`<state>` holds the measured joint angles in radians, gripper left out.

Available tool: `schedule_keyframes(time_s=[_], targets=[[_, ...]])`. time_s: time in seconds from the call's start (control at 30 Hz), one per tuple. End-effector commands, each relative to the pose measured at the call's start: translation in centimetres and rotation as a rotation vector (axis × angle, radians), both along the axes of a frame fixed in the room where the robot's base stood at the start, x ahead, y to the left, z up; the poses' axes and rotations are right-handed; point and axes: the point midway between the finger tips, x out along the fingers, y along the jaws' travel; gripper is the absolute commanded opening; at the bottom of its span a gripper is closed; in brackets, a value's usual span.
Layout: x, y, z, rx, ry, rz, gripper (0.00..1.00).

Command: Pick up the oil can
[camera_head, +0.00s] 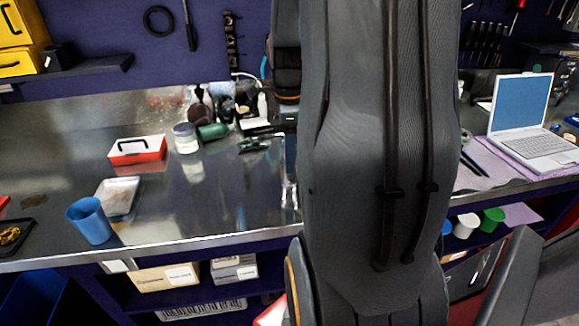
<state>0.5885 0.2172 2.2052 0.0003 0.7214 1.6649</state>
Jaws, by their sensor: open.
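I cannot clearly make out the oil can. A cluster of small bottles and cans stands at the back of the steel bench, left of my arm. In it are a green rounded container (213,131), a dark bottle (200,110) and a grey-white jar (186,138); any oil can there is too small to tell for sure.
A red-and-white box (137,150), a pale tray (117,196) and a blue cup (89,220) stand on the bench (215,205) at left. A laptop (525,122) is at right. The bench's front middle is clear. A shelf (75,73) juts out at upper left.

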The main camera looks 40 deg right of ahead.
Motion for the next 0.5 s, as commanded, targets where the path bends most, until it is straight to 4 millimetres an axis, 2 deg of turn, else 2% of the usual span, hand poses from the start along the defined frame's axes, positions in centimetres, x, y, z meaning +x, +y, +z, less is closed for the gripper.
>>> schedule_keyframes(time_s=[0.2,0.5], targets=[[-0.1,0.2,-2.7,0.003,0.003,0.001,0.56],[0.0,0.1,-3.4,0.0,0.0,0.001,0.56]])
